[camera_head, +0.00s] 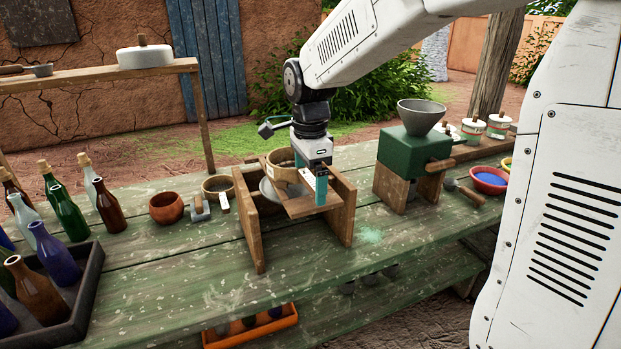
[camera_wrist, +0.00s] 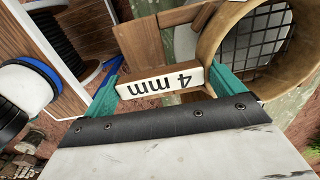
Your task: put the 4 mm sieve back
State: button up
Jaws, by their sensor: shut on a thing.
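The 4 mm sieve is a round wooden ring with coarse wire mesh; its ring (camera_wrist: 217,35) is at upper right in the wrist view. Its pale label block, reading "4 mm" upside down, lies between the teal fingers of my gripper (camera_wrist: 165,84). In the head view my gripper (camera_head: 311,180) is shut on the sieve's label end, with the ring (camera_head: 283,174) just left of it. The sieve is at the top of a wooden stand (camera_head: 341,212). I cannot tell whether it rests on the stand. A pale bowl (camera_head: 268,193) shows partly below it.
Another round sieve (camera_head: 217,185), a brown bowl (camera_head: 166,208) and a small block tool (camera_head: 199,209) are left of the stand. Bottles and a dark crate (camera_head: 88,290) fill the left. A green mill (camera_head: 408,157) stands right. The bench front is mostly clear.

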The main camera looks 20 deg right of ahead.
jog(key=shift+f, duration=0.3)
jog(key=o, duration=0.8)
jog(key=shift+o, duration=0.2)
notch_tip(320, 180, up, 13)
jog(key=s+d+f+n, duration=0.1)
jog(key=s+f+n, duration=0.2)
jog(key=s+n, duration=0.3)
jog(key=s+d+f+n+t, duration=0.1)
jog(key=s+f+n, duration=0.2)
jog(key=s, duration=0.9)
jog(key=s+d+f+n, duration=0.1)
jog(key=s+f+n, duration=0.2)
jog(key=s+n, duration=0.6)
jog(key=shift+d, duration=0.15)
